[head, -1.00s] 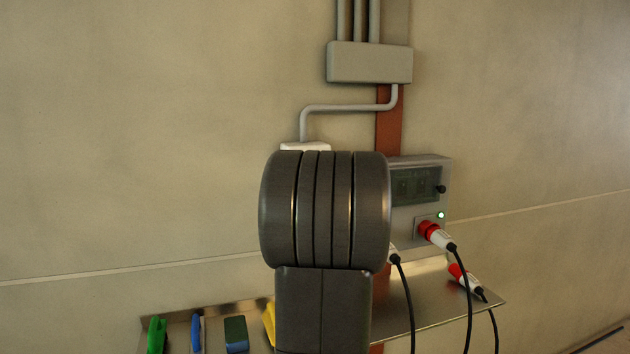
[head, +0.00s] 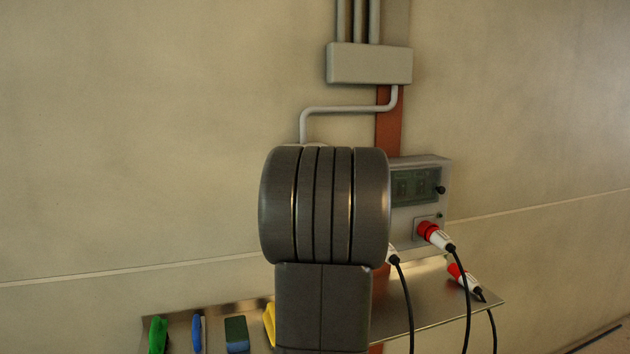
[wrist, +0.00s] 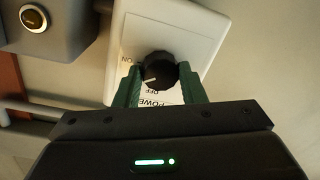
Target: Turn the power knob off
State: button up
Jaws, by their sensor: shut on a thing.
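The power knob (wrist: 157,66) is a round black knob on a white plate (wrist: 200,28) in the wrist view. Its white mark points to the lower left, between the ON and OFF lettering and nearer OFF. My gripper (wrist: 159,74) is shut on the knob, with one green finger on each side of it. Part of the lettering is covered by the fingers and knob. In the head view my arm hides the knob and my gripper.
A grey socket box (head: 438,172) with a dark window stands right of my arm. A red plug (head: 433,234) sits in it, with hanging cables. A metal shelf (head: 400,322) below holds a green item (head: 158,335), a sponge (head: 237,334) and another red plug (head: 462,276).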

jog(key=n+h+b, duration=0.1)
jog(key=n+b, duration=0.2)
jog(key=n, duration=0.7)
jog(key=shift+n, duration=0.3)
dwell(0.5)
jog(key=o, duration=1)
jog(key=shift+s+r, duration=0.1)
jog(key=v, duration=1.3)
jog(key=shift+s, duration=0.35)
jog(key=x, duration=1.4)
jog(key=shift+d, duration=0.1)
